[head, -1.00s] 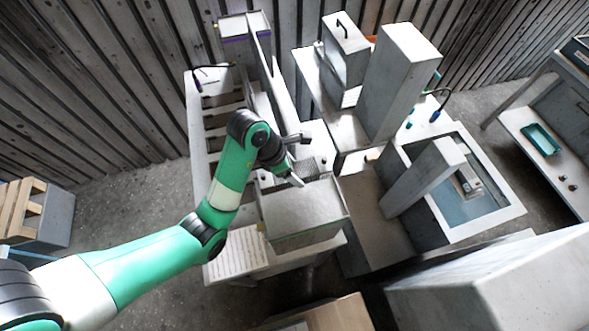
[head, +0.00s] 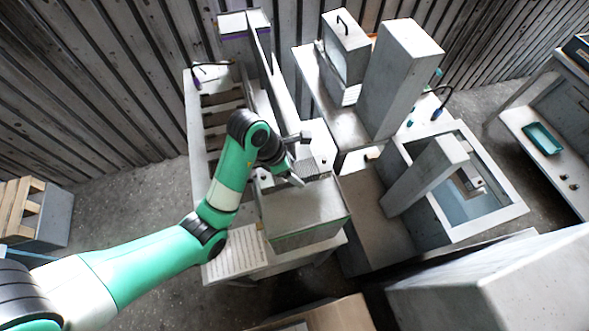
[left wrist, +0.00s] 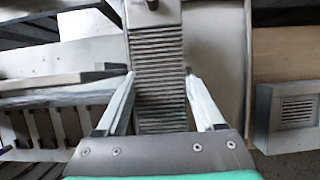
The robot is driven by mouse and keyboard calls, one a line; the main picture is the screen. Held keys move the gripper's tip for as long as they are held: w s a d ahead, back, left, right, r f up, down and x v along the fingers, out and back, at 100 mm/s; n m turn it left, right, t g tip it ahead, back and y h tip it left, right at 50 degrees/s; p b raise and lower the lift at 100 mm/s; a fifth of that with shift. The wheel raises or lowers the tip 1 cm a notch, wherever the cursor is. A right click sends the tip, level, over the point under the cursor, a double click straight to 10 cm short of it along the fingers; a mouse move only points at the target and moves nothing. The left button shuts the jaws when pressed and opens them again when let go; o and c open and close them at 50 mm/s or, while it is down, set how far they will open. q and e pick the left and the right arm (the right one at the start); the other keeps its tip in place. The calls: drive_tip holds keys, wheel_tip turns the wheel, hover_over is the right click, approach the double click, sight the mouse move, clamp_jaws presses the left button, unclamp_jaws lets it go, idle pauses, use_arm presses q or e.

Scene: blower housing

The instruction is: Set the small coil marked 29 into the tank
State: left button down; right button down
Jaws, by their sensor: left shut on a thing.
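My left gripper (head: 300,160) is shut on a grey ribbed block (head: 312,168), which looks like the small coil. In the left wrist view the ribbed coil (left wrist: 157,75) stands between the two fingers of the left gripper (left wrist: 160,85), and its far end has a small brown knob. No number 29 can be read on it. In the head view the gripper is above the back edge of a pale grey box. A basin with a pale frame and blue inside (head: 452,206) stands to the right; I cannot tell for sure that it is the tank. My right gripper is not in view.
The pale grey box (head: 300,212) is just below the gripper. A slanted grey slab (head: 425,178) leans over the basin. A slatted rack (head: 215,120) is at left.

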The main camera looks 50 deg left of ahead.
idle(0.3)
use_arm(q)
drive_tip(key=shift+f+b, duration=0.6)
drive_tip(key=shift+f+b, duration=0.5)
unclamp_jaws()
wheel_tip(320, 180, up, 7)
drive_tip(key=p, duration=0.7)
drive_tip(key=shift+r, duration=0.1)
